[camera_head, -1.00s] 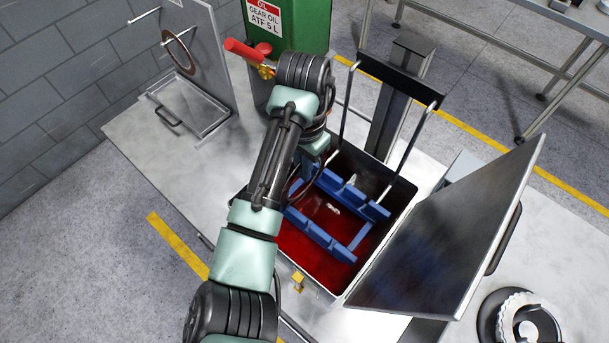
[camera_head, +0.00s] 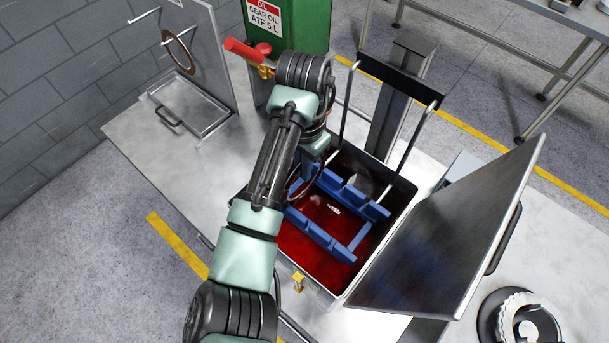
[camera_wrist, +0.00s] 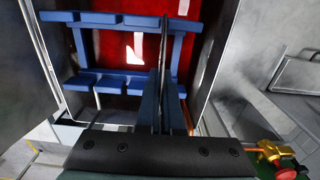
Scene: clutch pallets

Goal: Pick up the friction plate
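My gripper (camera_wrist: 165,82) is over the left part of the open tank, its fingers close together. A thin dark plate (camera_wrist: 166,45), seen edge-on in the wrist view, stands between the fingers and reaches past their tips; it looks like a friction plate in my grip. In the head view my arm hides most of the gripper, and a dark curved edge (camera_head: 292,187) shows beside it. The blue rack (camera_head: 327,238) hangs inside the tank over red oil (camera_head: 300,246); it also shows in the wrist view (camera_wrist: 98,84). Its bars look empty.
A brown ring (camera_head: 166,55) hangs on a peg of an upright panel above a shallow tray (camera_head: 190,107). A green oil container (camera_head: 310,30) with a red-handled valve (camera_head: 245,50) stands behind my arm. The tank's raised lid (camera_head: 445,240) blocks the right side.

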